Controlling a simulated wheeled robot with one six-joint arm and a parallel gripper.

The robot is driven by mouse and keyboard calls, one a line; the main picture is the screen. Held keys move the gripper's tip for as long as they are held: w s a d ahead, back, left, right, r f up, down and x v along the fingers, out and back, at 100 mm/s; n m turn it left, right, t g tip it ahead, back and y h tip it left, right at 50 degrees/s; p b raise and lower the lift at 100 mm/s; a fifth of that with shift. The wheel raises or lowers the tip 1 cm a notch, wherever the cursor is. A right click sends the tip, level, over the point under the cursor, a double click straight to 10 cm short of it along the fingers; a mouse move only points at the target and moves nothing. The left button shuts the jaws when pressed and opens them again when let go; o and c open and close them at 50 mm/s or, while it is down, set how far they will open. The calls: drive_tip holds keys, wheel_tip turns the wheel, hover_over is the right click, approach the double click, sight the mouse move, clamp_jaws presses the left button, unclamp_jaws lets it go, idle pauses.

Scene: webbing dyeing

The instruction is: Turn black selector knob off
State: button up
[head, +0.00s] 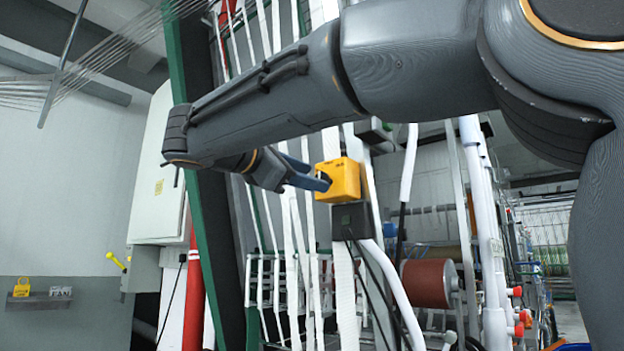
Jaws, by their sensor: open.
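A yellow control box (345,181) hangs near the middle of the head view, in front of white webbing straps. The black selector knob (324,177) shows only as a small dark patch on the box's left-facing side, mostly hidden by my fingers. My gripper (321,180) is open, with its blue-grey fingers reaching right to that side of the box, around or just beside the knob. I cannot tell whether the fingers touch the knob. The knob's pointer direction cannot be seen.
A dark green post (205,235) and a red pipe (194,300) stand to the left. A white cabinet (158,185) is behind them. White straps (345,290) hang below the box. A grey box (350,221) with cables sits under it, and a red-brown roll (428,284) lies to the right.

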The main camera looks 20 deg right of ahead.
drive_tip(key=v, duration=0.6)
drive_tip(key=shift+b, duration=0.4)
drive_tip(key=w+d+f+g+y, duration=0.2)
drive_tip(key=d+f+y, duration=0.1)
drive_tip(key=f, duration=1.4)
drive_tip(key=w+d+f+g+y, duration=0.2)
drive_tip(key=d+f+y, duration=0.1)
drive_tip(key=f, duration=1.3)
drive_tip(key=s+f+m+g+y, duration=0.2)
drive_tip(key=s+f+m, duration=0.3)
drive_tip(key=f, duration=0.6)
drive_tip(key=s+d+f+m+g+y, duration=0.1)
drive_tip(key=s+f+m+y, duration=0.3)
drive_tip(key=s+f, duration=0.4)
drive_tip(key=s+f+m+g+y, duration=0.2)
drive_tip(key=s+f+m, duration=0.4)
drive_tip(key=f, duration=0.8)
drive_tip(key=shift+s+d+f+m+g+y, duration=0.2)
drive_tip(key=shift+s+f+m+g+y, duration=0.2)
drive_tip(key=shift+s+y, duration=0.1)
